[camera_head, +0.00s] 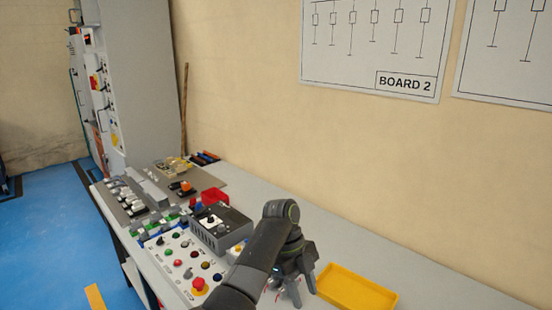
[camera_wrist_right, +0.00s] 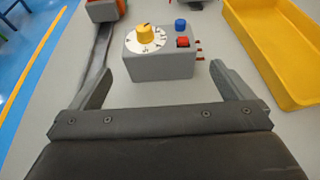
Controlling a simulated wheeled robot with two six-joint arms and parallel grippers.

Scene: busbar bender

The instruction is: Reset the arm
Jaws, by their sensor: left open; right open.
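My right gripper (camera_wrist_right: 160,72) shows in the right wrist view, open and empty, with one finger at each side. A grey box (camera_wrist_right: 162,66) with a yellow dial, a blue button and a red button stands just ahead of it, in line with the gap between the fingers.
A control panel (camera_head: 183,263) with coloured buttons, a dark-topped box (camera_head: 221,226) and a red bin (camera_head: 214,196) are on the left. The wall bounds the bench behind.

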